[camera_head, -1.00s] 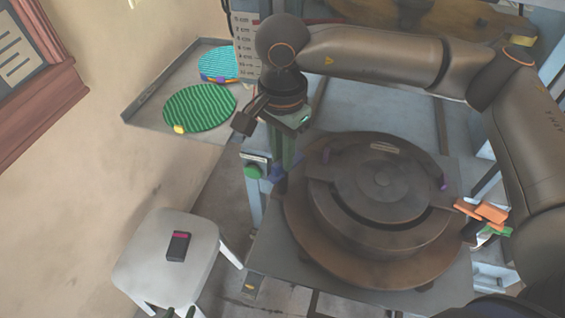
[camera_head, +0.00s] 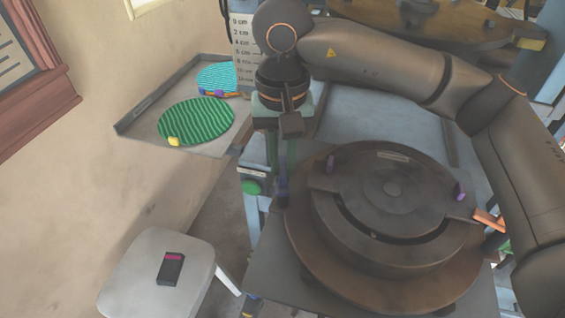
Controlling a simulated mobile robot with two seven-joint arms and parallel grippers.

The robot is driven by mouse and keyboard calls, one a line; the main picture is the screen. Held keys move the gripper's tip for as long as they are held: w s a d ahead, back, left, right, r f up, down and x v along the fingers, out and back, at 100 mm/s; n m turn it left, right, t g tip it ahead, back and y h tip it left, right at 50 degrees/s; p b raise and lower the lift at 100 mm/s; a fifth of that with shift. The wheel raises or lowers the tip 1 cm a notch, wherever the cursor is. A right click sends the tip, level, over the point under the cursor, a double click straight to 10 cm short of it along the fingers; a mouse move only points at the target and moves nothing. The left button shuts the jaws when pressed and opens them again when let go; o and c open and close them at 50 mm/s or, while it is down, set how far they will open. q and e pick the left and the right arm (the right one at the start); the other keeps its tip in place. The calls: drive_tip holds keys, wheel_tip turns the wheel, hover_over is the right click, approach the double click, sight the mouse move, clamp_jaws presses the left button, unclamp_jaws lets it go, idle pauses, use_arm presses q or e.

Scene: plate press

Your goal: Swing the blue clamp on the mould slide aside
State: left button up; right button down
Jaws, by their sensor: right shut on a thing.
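The mould sits on the grey slide plate (camera_head: 262,268). My left gripper is not in view.
A wall tray (camera_head: 140,136) at the left holds green (camera_head: 205,118) and turquoise (camera_head: 218,75) ribbed discs. A white stool (camera_head: 135,285) carries a dark block (camera_head: 171,268). Orange parts (camera_head: 489,220) lie right of the mould, beside my right arm.

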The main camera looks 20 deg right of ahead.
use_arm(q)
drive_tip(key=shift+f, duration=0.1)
use_arm(e)
drive_tip(key=shift+n, duration=0.3)
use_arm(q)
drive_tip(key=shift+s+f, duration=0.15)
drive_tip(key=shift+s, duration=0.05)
use_arm(e)
drive_tip(key=c, duration=0.8)
unclamp_jaws()
drive_tip(key=shift+c, duration=0.2)
use_arm(q)
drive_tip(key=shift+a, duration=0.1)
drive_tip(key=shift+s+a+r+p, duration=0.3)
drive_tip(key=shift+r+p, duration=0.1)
drive_tip(key=shift+p, duration=0.5)
use_arm(e)
wheel_tip(320, 180, up, 13)
drive_tip(key=shift+f, duration=0.2)
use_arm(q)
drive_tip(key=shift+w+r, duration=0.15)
